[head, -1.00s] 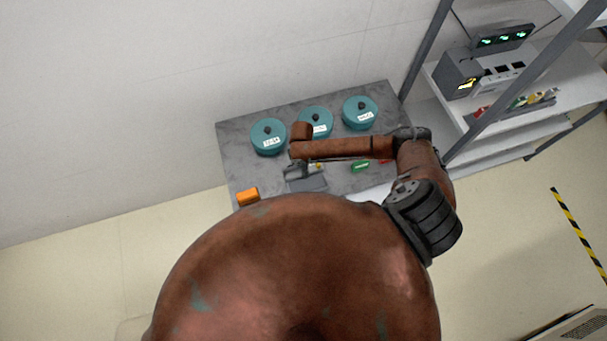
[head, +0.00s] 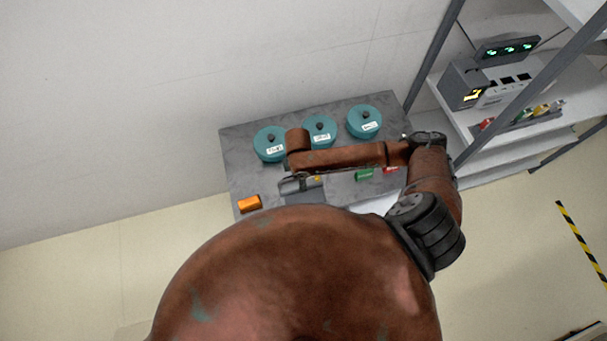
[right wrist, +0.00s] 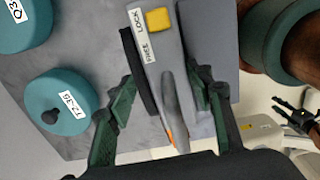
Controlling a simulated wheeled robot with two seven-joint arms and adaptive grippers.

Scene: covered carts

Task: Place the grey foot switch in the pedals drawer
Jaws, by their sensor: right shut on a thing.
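My right gripper (right wrist: 168,78) is shut on a grey block (right wrist: 150,50) with a FREE/LOCK label and a yellow button. A grey lever (right wrist: 172,105) with an orange edge lies along the block between the fingers. The block also shows in the head view (head: 297,186), on the grey cart top (head: 240,150), partly under my right arm. I cannot pick out a grey foot switch or tell whether this block is it. No pedals drawer is visible; my own body hides the cart's front. My left gripper (right wrist: 297,116) shows only in the right wrist view, open and empty.
Three teal lidded pots (head: 270,144) with labels stand along the cart's back edge. An orange block (head: 250,203) lies at the left front, green (head: 364,174) and red (head: 391,169) pieces at the right. A shelf rack (head: 490,120) with instruments stands at right. A wall is behind.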

